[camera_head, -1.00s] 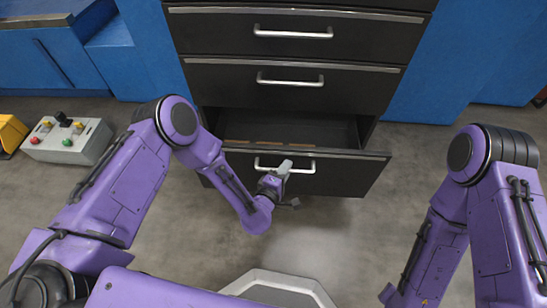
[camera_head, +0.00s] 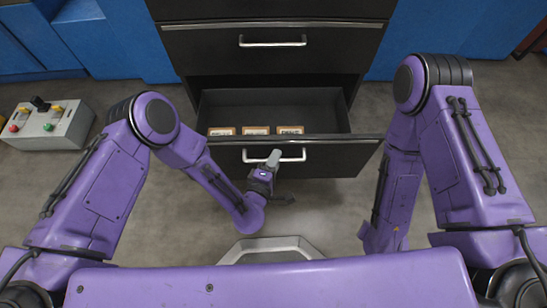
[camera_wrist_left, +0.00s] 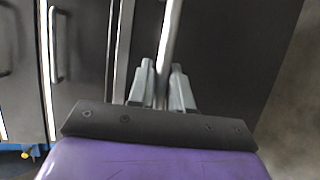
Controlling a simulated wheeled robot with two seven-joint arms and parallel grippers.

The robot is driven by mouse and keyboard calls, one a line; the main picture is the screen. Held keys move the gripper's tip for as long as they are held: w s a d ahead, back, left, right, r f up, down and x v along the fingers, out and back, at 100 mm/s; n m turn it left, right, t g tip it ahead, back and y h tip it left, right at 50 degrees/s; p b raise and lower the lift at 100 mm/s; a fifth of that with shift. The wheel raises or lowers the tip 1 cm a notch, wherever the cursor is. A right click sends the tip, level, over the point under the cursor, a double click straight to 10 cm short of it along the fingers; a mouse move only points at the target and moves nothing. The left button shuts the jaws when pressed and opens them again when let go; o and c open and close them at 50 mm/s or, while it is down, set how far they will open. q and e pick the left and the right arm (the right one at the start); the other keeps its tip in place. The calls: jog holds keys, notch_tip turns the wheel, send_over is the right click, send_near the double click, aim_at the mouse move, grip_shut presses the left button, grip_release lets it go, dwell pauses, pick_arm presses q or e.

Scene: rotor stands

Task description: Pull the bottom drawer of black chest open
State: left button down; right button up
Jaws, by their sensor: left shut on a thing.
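The black chest (camera_head: 180,60) stands ahead of me in the head view. Its bottom drawer (camera_head: 335,158) is pulled well out, and its inside shows. My left gripper (camera_head: 274,158) is at the middle of the drawer's silver bar handle (camera_head: 293,154). In the left wrist view its two grey fingers (camera_wrist_left: 162,88) are on either side of the handle bar (camera_wrist_left: 171,35), shut on it. My right arm is at the right of the head view, but its gripper is not in view.
Several small labelled boxes (camera_head: 255,131) lie in the drawer. A grey control box (camera_head: 45,127) with coloured buttons is on the floor at left. Blue cabinets (camera_head: 108,40) flank the chest. The grey floor (camera_head: 325,215) before the drawer is bare.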

pick_arm(q)
jog(key=c, duration=1.4)
grip_release()
jog(key=p+v, duration=0.2)
jog(key=v, duration=0.8)
jog(key=shift+s+a, duration=0.2)
jog(key=shift+s, duration=0.05)
